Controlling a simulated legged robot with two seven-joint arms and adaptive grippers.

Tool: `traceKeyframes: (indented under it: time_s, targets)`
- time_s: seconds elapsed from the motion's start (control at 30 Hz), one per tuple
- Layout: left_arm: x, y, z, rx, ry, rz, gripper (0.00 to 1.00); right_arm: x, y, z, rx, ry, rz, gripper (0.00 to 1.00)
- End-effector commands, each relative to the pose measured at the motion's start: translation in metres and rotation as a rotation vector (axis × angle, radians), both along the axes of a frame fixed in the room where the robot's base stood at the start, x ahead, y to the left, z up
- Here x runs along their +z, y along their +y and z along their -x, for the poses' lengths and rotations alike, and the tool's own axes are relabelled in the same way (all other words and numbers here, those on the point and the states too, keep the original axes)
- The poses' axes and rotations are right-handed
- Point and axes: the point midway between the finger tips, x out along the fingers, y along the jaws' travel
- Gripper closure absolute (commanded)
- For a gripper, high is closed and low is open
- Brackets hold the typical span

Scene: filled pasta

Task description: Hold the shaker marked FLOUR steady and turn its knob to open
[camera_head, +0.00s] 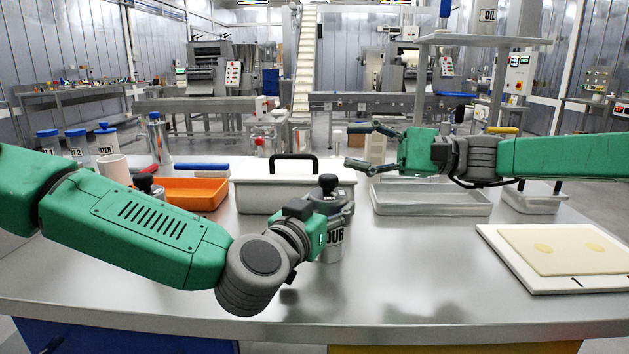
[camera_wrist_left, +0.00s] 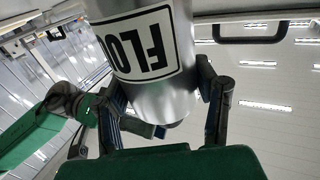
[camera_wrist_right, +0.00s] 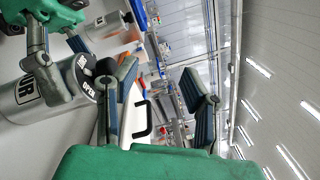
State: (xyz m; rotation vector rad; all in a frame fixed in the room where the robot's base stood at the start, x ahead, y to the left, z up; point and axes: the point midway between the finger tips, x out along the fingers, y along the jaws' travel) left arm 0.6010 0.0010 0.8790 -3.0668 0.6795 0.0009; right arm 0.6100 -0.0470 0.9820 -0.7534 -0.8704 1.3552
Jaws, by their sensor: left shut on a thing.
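The metal shaker marked FLOUR (camera_head: 333,243) stands upright on the steel table, its label partly hidden by my left gripper. Its dark knob (camera_head: 328,182) is on top. My left gripper (camera_head: 332,208) is shut around the upper body of the shaker; the left wrist view shows the shaker (camera_wrist_left: 160,70) between its fingers. My right gripper (camera_head: 368,146) is open and empty, above and to the right of the knob, apart from it. In the right wrist view, the shaker's lid (camera_wrist_right: 86,74) reads OPEN near its rim, and the knob (camera_wrist_right: 107,67) lies partly behind a finger.
A white bin (camera_head: 255,190) with a black handle stands behind the shaker, with an orange tray (camera_head: 195,192) to its left. A grey tray (camera_head: 430,200) lies below my right gripper. A white board (camera_head: 520,270) with dough is at right. The front middle table is clear.

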Motion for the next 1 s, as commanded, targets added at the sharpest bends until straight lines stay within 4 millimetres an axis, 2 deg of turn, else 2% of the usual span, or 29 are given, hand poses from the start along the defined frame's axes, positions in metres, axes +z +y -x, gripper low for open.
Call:
traceKeyframes:
  time_s: [0.1,0.2,0.4,0.53,0.67,1.0]
  targets:
    - [-0.001,0.0,0.0,0.0,0.002,-0.001,0.87,-0.018,-0.017,0.007,-0.056,0.354,-0.001,0.61]
    - [-0.001,0.0,0.0,0.0,0.002,-0.001,0.87,-0.033,-0.029,0.013,-0.097,0.618,-0.013,0.61]
    - [-0.001,0.0,0.0,-0.001,0.002,0.0,0.87,-0.055,-0.043,0.024,-0.15,0.964,-0.042,0.61]
    - [-0.001,0.0,0.0,-0.001,0.002,0.0,0.87,-0.06,-0.044,0.026,-0.162,1.051,-0.051,0.61]
    - [-0.001,0.0,0.0,-0.002,0.002,0.0,0.87,-0.062,-0.032,0.024,-0.163,1.067,-0.052,0.61]
    - [-0.001,0.0,0.0,-0.002,0.002,0.0,0.87,-0.061,0.033,0.009,-0.161,1.063,-0.051,0.61]
